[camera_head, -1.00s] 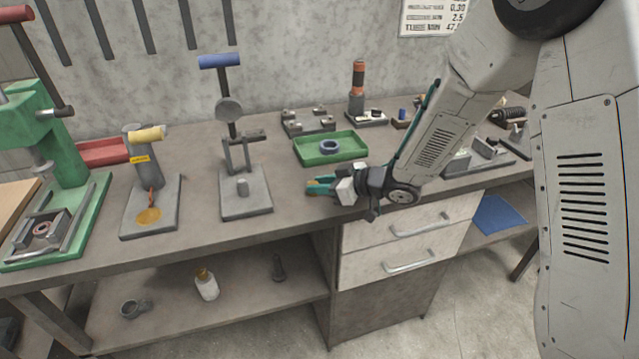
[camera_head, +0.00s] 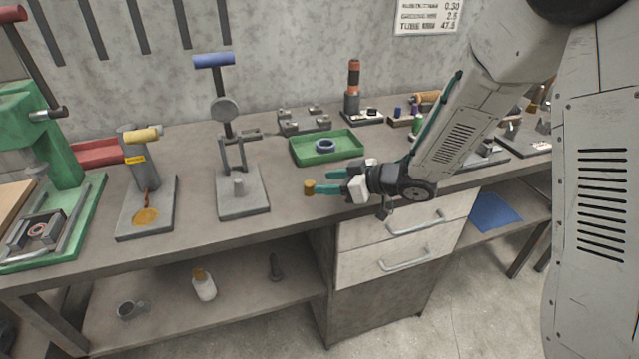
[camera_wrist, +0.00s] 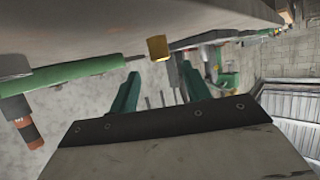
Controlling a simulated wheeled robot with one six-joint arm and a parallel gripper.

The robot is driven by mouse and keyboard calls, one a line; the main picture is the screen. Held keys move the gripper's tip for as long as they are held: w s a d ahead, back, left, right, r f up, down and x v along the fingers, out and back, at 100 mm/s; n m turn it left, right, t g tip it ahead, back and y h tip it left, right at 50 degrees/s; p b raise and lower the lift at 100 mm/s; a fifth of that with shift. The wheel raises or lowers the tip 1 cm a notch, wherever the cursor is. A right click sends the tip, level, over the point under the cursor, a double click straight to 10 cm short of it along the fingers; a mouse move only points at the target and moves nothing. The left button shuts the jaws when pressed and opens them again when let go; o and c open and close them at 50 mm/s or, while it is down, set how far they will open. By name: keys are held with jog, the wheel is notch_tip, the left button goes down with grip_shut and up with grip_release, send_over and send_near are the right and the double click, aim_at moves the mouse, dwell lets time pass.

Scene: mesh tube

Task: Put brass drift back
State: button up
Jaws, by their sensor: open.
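The brass drift (camera_head: 309,187) is a short gold-coloured cylinder standing upright on the bench top near its front edge, left of my gripper. In the wrist view it (camera_wrist: 157,47) shows just beyond the fingertips, at the edge of the bench surface that fills the top. My gripper (camera_head: 326,183) has teal fingers spread apart with nothing between them. It is low over the bench, pointing left at the drift, with a small gap to it. The spread fingers also show in the wrist view (camera_wrist: 161,75).
A green tray (camera_head: 300,150) with a dark ring (camera_head: 325,146) lies behind my gripper. A small press with a blue handle (camera_head: 213,61) stands to the left on a grey base (camera_head: 243,206). A block with posts (camera_head: 400,121) and other tools stand behind my forearm.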

jog(key=v, duration=0.8)
jog(key=shift+w+d+r, duration=0.15)
jog(key=shift+d+r, duration=0.1)
jog(key=shift+r, duration=0.05)
jog(key=w+d+r+m+t+h, duration=0.3)
jog(key=d+r+t+h, duration=0.15)
jog(key=d+h, duration=0.3)
jog(key=s+d+r+m+g+h, duration=0.2)
jog(key=s+d+r+m+h, duration=0.45)
jog(key=s+d, duration=0.3)
jog(key=s+a+m+g+y, duration=0.1)
jog(key=s+g, duration=0.3)
jog(key=s, duration=0.8)
jog(key=s+a+r+m+g+y, duration=0.1)
jog(key=s+g, duration=0.3)
jog(key=s, duration=0.8)
jog(key=shift+s+a+r+m, duration=0.2)
jog(key=shift+a+r+m, duration=0.15)
jog(key=shift+a, duration=0.15)
